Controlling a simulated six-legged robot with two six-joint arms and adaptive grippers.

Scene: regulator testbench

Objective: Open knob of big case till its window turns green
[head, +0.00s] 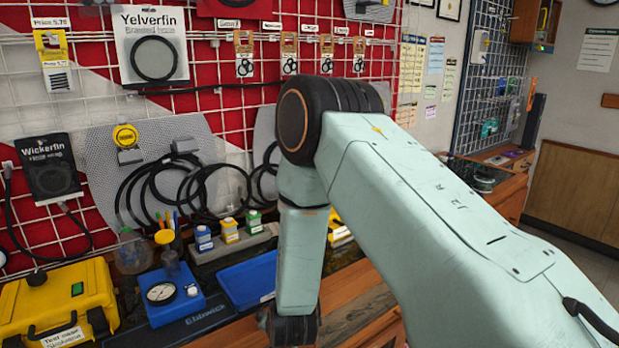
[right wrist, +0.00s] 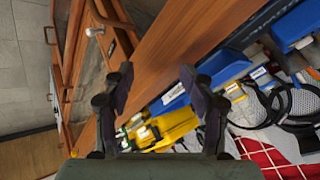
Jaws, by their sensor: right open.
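A yellow case (head: 62,300) with a round black knob (head: 37,277) on top and a white label on its front stands at the lower left of the head view. My right gripper (right wrist: 157,72) is open and empty in the right wrist view. A yellow object (right wrist: 170,128) shows beyond and between its fingers, apart from them; I cannot tell whether it is that case. My left gripper is in neither view.
Right of the case stand a blue gauge unit (head: 172,293), a blue tray (head: 247,281) and small bottles (head: 229,231). Hoses (head: 185,185) hang on the wall panel behind. My right arm hides the bench's middle. Wooden bench edge (right wrist: 170,50) crosses the wrist view.

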